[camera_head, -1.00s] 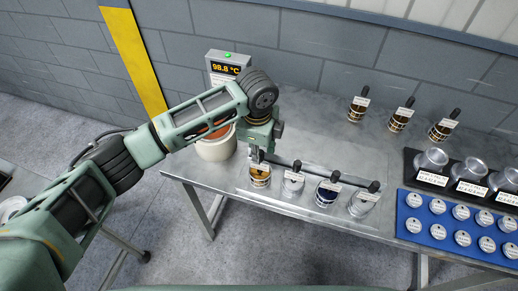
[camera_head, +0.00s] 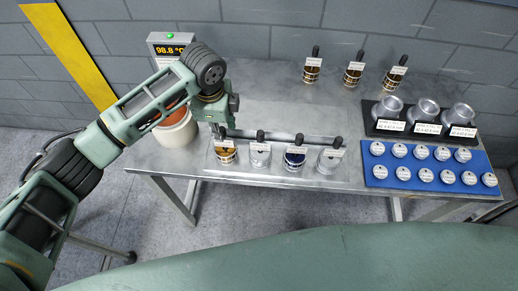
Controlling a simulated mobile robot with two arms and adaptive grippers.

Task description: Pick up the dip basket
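Several small labelled dip baskets with dark upright handles stand on the metal table. In the front row are an amber one (camera_head: 225,154), a clear one (camera_head: 260,155), a dark blue one (camera_head: 294,157) and another clear one (camera_head: 330,159). Three gold mesh ones (camera_head: 311,74) (camera_head: 353,76) (camera_head: 394,81) stand at the back. My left gripper (camera_head: 221,128) points down right over the amber basket and covers the top of its handle. Its fingers are too small and dark to tell whether they are closed on it. My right gripper is out of view.
A cream pot (camera_head: 176,130) with orange contents stands left of the gripper, before a temperature display (camera_head: 172,50) reading 98.8 °C. At the right are metal cups on a black tray (camera_head: 372,128) and round tins on a blue mat (camera_head: 375,181). The table (camera_head: 270,100) is clear mid-back.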

